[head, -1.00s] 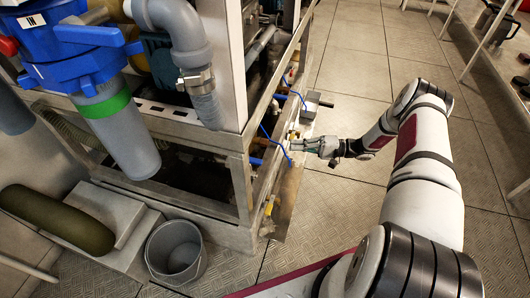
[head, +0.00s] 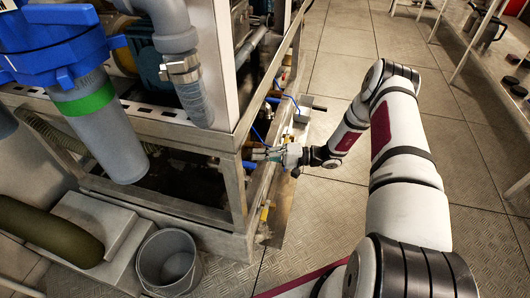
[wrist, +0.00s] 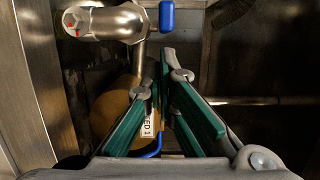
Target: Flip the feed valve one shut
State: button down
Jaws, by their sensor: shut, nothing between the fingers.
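In the head view my gripper (head: 256,154) reaches between the frame bars at the skid's lower right side. In the wrist view its two green-padded fingers (wrist: 167,62) point ahead, shut and empty. A label reading "ED 1" (wrist: 149,125), partly covered, shows behind the left finger. A metal valve or pipe fitting (wrist: 105,22) lies at the upper left. A blue lever grip (wrist: 167,16) stands just beyond the fingertips, apart from them in the picture. A blue curved piece (wrist: 153,152) shows below the label. I cannot tell which blue part belongs to feed valve one.
Metal frame bars (head: 238,185) stand close to my gripper. A grey bucket (head: 168,262) is on the floor at the lower left.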

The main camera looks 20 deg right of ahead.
jog(key=shift+s+a, duration=0.25)
jog(key=shift+s, duration=0.05)
jog(key=shift+s, duration=0.1)
jog(key=shift+s+m+t+p, duration=0.2)
jog(key=shift+m+t+p, duration=0.2)
jog(key=shift+t, duration=0.1)
